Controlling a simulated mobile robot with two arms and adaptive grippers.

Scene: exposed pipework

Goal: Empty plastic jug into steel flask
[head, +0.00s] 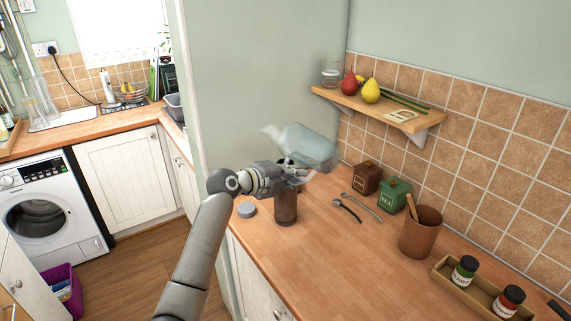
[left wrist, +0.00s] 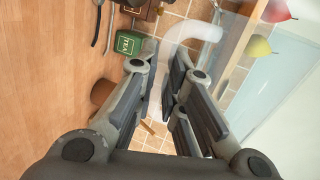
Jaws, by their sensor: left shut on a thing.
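A translucent plastic jug (head: 308,146) is in the air above the counter, tilted over. My left gripper (head: 300,175) is shut on it. In the left wrist view the jug's pale curved handle (left wrist: 181,38) runs between the fingers (left wrist: 166,90). A dark brownish cylinder (head: 286,209), which looks like the flask, stands upright on the counter just below my left gripper. The gripper hides its top. A grey round lid (head: 247,210) lies on the counter left of the flask. I cannot tell whether liquid is in the jug. My right gripper is not in view.
A brown canister (head: 366,178) and green tea canister (head: 395,194) stand by the tiled wall, with utensils (head: 348,208) in front. A brown pot (head: 420,231) and spice tray (head: 478,291) are to the right. A wooden shelf (head: 385,113) with fruit hangs above. The front counter is clear.

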